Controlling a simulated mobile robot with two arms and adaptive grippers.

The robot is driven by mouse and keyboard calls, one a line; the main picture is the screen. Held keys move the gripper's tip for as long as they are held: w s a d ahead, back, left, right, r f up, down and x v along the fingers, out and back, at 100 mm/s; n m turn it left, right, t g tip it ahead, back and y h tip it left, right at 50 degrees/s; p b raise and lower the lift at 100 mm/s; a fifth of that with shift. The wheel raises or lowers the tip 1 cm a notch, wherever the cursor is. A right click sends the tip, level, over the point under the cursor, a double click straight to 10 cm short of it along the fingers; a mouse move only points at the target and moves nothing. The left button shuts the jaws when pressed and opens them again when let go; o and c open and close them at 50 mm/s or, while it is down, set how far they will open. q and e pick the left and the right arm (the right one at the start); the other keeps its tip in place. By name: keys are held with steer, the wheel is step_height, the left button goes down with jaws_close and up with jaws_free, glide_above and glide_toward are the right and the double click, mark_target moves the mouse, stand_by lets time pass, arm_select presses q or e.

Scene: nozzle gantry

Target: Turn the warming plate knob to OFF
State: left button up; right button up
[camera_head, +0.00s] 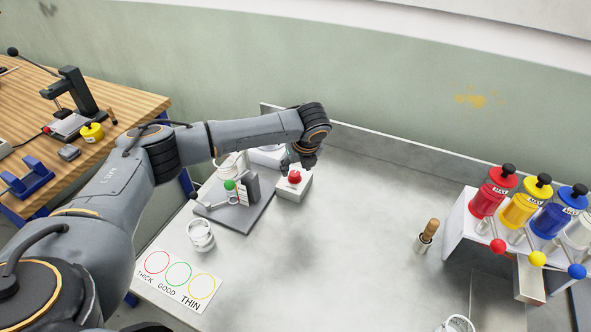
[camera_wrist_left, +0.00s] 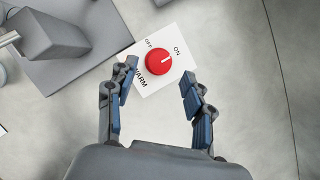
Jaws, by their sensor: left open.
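The warming plate knob (camera_head: 294,177) is a red round knob on top of a small white box (camera_head: 291,192) on the grey table. In the left wrist view the knob (camera_wrist_left: 158,61) shows a white mark pointing toward the ON label, right of the OFF label. WARM is printed on the box's (camera_wrist_left: 148,82) near side. My left gripper (camera_head: 301,160) hangs close to the knob. In the left wrist view its open fingers (camera_wrist_left: 153,90) are apart with nothing between them, the knob lying just ahead of the tips. My right gripper is not in view.
A grey stand (camera_head: 238,213) with a green ball is left of the box. A glass cup (camera_head: 200,236) and a card of colored rings (camera_head: 178,278) lie nearer. A rack of colored bottles (camera_head: 462,222) stands at right. The middle table is clear.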

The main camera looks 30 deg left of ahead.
mark_target(295, 174)
arm_select(q)
steer(key=shift+x, duration=1.85)
jaws_close()
